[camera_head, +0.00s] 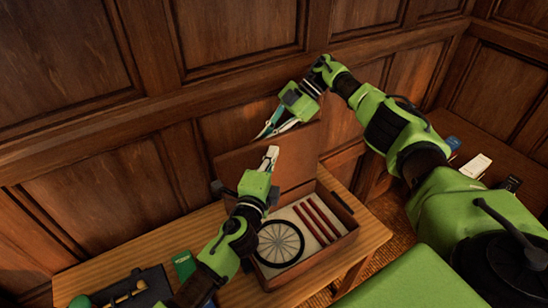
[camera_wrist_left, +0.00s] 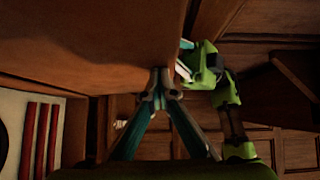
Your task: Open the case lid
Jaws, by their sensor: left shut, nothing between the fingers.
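The case (camera_head: 318,250) sits on the wooden table with its brown lid (camera_head: 300,160) standing up at its back edge, so the inside shows. The lid also fills the upper left of the left wrist view (camera_wrist_left: 95,45). My left gripper (camera_head: 272,155) is shut and empty in front of the lid; its fingertips look close to the lid, but touching is unclear. My right gripper (camera_head: 270,132) is at the lid's top edge, its two fingers apart; their tips are partly hidden, and contact with the lid cannot be told.
Inside the case are a spoked round disc (camera_head: 280,243) and several red sticks (camera_head: 320,217). A dark tray (camera_head: 135,290) and a green box (camera_head: 184,264) are at the table's left. A panelled wall (camera_head: 90,190) stands close behind. Small items lie on a surface at right.

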